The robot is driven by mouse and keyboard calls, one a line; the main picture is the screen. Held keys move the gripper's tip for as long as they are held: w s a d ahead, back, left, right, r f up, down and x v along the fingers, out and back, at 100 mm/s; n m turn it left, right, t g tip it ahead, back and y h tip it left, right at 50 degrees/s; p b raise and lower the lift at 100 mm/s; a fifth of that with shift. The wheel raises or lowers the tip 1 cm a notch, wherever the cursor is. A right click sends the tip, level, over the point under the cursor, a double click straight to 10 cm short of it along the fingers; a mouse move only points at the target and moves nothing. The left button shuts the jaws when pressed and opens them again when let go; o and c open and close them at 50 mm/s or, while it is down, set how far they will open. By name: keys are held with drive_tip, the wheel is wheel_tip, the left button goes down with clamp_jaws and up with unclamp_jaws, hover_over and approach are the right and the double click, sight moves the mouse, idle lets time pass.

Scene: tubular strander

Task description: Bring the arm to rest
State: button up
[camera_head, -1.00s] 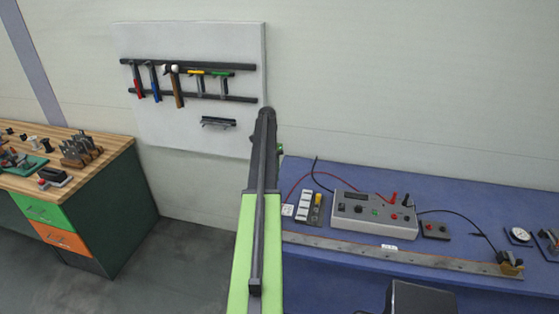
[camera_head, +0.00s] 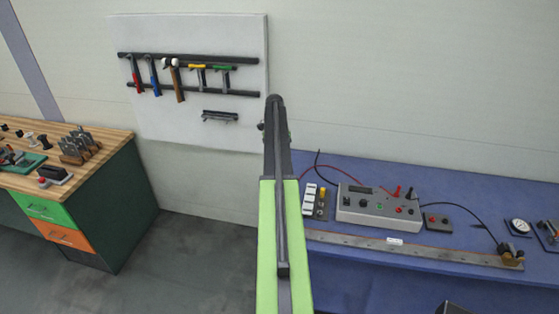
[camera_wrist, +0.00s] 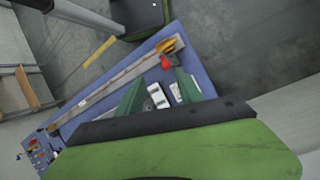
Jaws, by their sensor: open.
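My arm's green and dark link stands upright in the middle of the head view, in front of the wall and the left end of the blue bench (camera_head: 380,262). The head view does not clearly show my gripper's jaws. In the wrist view my gripper (camera_wrist: 160,85) shows two dark green fingers, spread apart with nothing held between them. Beyond the fingers lies the blue bench top with white switch blocks (camera_wrist: 158,96) and a long metal bar (camera_wrist: 115,85).
A grey meter box (camera_head: 378,206) with cables sits on the bench behind the metal rail (camera_head: 370,243). A wood-topped cabinet (camera_head: 105,190) stands at left. A tool board (camera_head: 190,125) with hammers hangs on the wall. Grey floor (camera_head: 200,265) is open between cabinet and bench.

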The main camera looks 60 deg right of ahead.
drive_tip(key=shift+w+a, duration=0.2)
drive_tip(key=shift+a, duration=0.15)
drive_tip(key=w+a+f+n+h+b, duration=0.1)
drive_tip(key=w+a+f+n+b, duration=0.15)
drive_tip(key=w+a, duration=0.5)
drive_tip(key=w+a+f+n+g+b, duration=0.1)
drive_tip(key=w+a+f+b, duration=0.25)
drive_tip(key=a, duration=0.75)
drive_tip(key=w+a+f+n+h+b, duration=0.1)
drive_tip(key=w+a+f+n+b, duration=0.15)
drive_tip(key=w+a, duration=0.55)
drive_tip(key=s+a+f+n+h+b, duration=0.1)
drive_tip(key=a+f+n+b, duration=0.15)
drive_tip(key=a, duration=0.85)
drive_tip(key=s+a+f+n+b, duration=0.1)
drive_tip(key=a+f+b, duration=0.25)
drive_tip(key=a, duration=0.75)
drive_tip(key=s+a+f+n+t+b, duration=0.1)
drive_tip(key=s+a+n, duration=0.3)
drive_tip(key=a, duration=0.4)
drive_tip(key=s+a+f+n+t+b, duration=0.2)
drive_tip(key=s+a+f+n+t, duration=0.1)
drive_tip(key=a, duration=0.5)
drive_tip(key=shift+s+a+f+n+h, duration=0.15)
drive_tip(key=shift+s+f+n+h, duration=0.35)
drive_tip(key=shift+s+n, duration=0.4)
